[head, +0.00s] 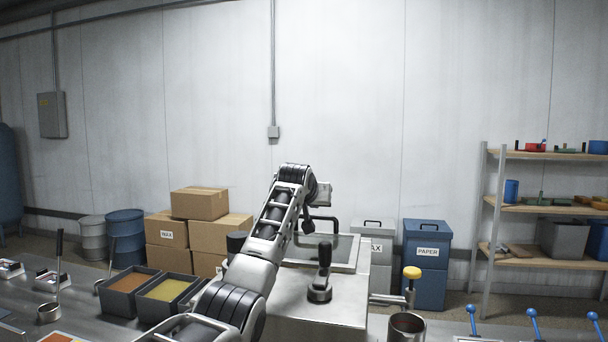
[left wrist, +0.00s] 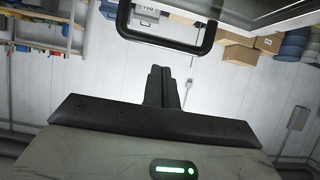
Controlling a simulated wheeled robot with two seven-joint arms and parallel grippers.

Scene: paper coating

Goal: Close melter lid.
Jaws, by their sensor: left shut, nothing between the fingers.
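The melter (head: 318,318) is a grey metal box at the centre of the head view, with a pale rectangular frame and greyish pane (head: 346,252) on top. A black bar handle (head: 331,219) stands at its far side. The same U-shaped handle (left wrist: 208,38) is close in the left wrist view, beside a pale panel edge (left wrist: 282,12). I cannot tell the lid's exact angle. My left gripper (head: 308,227) is near the handle, partly hidden by my arm. Its dark fingers (left wrist: 164,72) are together and empty, apart from the handle in the picture. My right gripper is not in view.
A black upright lever (head: 323,268) stands on the melter's near side. A yellow-knobbed valve (head: 411,275) and metal cup (head: 406,325) are at its right. Two trays, brown (head: 130,287) and yellow (head: 168,290), lie left of my arm. Wax and paper bins (head: 426,265) stand behind.

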